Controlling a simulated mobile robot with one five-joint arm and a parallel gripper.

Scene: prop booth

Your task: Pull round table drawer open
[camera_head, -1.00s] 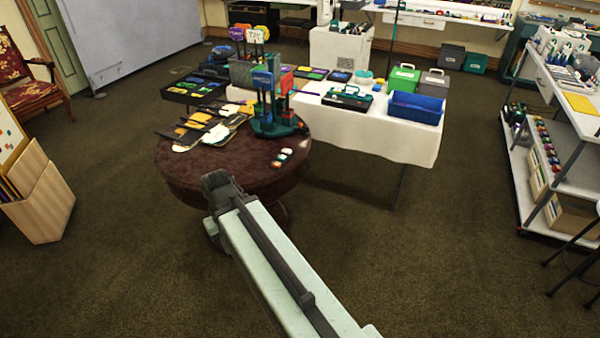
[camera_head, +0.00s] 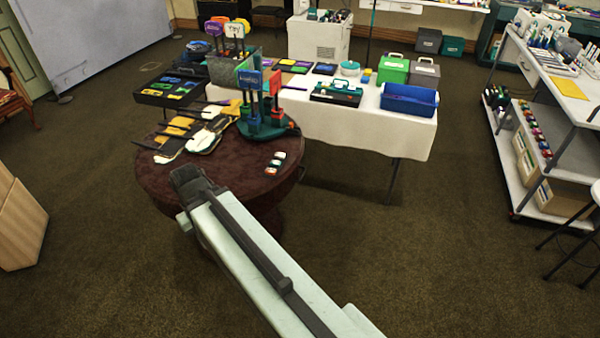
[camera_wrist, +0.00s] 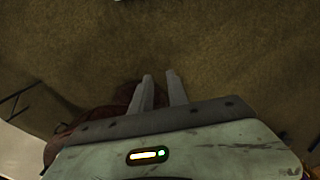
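The round table (camera_head: 232,172) has a dark reddish-brown top and stands left of centre in the head view. Its drawer and handle cannot be made out; my arm covers part of the front rim. In the head view my arm's end overlaps the table's front edge, and the fingers are hidden. In the wrist view my gripper (camera_wrist: 160,83) has two grey fingers with a gap between them and nothing held. A dark reddish-brown part of the table (camera_wrist: 118,110) shows beside and behind the left finger. Contact cannot be told.
On the round table are dark-handled paddles or gloves (camera_head: 205,138), a teal stand (camera_head: 265,128) and small blocks (camera_head: 275,163). A white-clothed table (camera_head: 385,130) adjoins behind. A shelf cart (camera_head: 560,150) stands right, a wooden box (camera_head: 20,225) left. Carpet is clear in front.

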